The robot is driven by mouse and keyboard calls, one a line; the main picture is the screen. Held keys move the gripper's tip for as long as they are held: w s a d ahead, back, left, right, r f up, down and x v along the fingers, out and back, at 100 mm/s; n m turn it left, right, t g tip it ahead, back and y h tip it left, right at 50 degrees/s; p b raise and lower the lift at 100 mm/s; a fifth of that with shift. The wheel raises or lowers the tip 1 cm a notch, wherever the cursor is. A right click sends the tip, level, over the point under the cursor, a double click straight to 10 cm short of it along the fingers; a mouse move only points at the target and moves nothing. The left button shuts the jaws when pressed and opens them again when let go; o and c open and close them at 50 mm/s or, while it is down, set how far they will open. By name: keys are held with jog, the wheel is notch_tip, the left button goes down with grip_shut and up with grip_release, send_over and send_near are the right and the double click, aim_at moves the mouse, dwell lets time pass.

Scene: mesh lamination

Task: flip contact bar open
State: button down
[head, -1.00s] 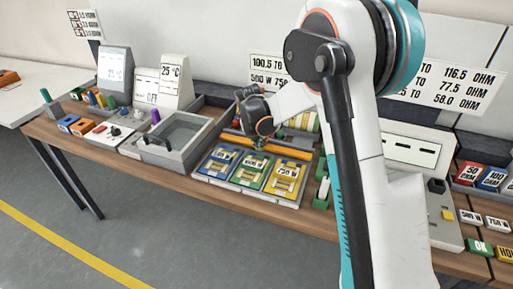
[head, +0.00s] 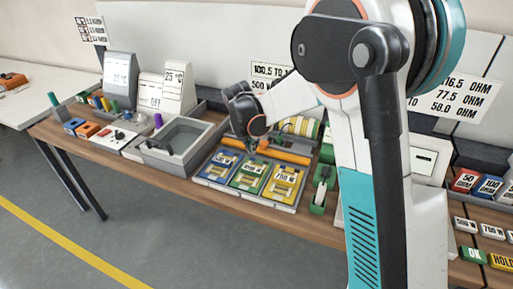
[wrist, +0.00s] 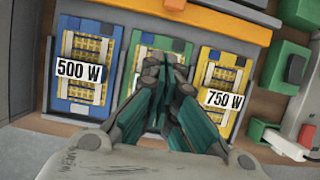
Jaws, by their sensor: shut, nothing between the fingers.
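A long orange bar (head: 275,152) lies across the back of the card tray (head: 245,199). I take it to be the contact bar; it also shows at the top of the wrist view (wrist: 222,24). It lies flat along the tray. My gripper (wrist: 167,66) is shut and empty, its fingertips together over the top of the middle card, just in front of the bar. In the head view my gripper (head: 250,148) partly hides the bar's middle. I cannot tell whether the fingertips touch anything.
The tray holds a blue 500 W card (wrist: 87,70), a green middle card (wrist: 150,45) and a yellow 750 W card (wrist: 222,75). A grey box (head: 177,140) stands left, and a green block with a white part (head: 320,188) stands right.

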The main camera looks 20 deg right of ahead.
jog(key=shift+p+v, duration=0.35)
jog(key=shift+v, duration=1.6)
jog(key=shift+s, duration=0.1)
jog(key=s+d+r+m+t+y, duration=0.1)
jog(key=s+r+m, duration=0.5)
jog(key=s+m, duration=0.15)
jog(key=s+d+r+m+y, duration=0.1)
jog(key=s+d+r+m, duration=0.1)
jog(key=s+r+m, duration=0.45)
jog(key=s+f+m+t, duration=0.2)
jog(key=s+m, duration=1.2)
jog(key=s, duration=0.4)
jog(key=shift+s+d+f+m+t+y, duration=0.2)
jog(key=shift+s+d+m+t+y, duration=0.1)
jog(key=shift+s+m, duration=0.1)
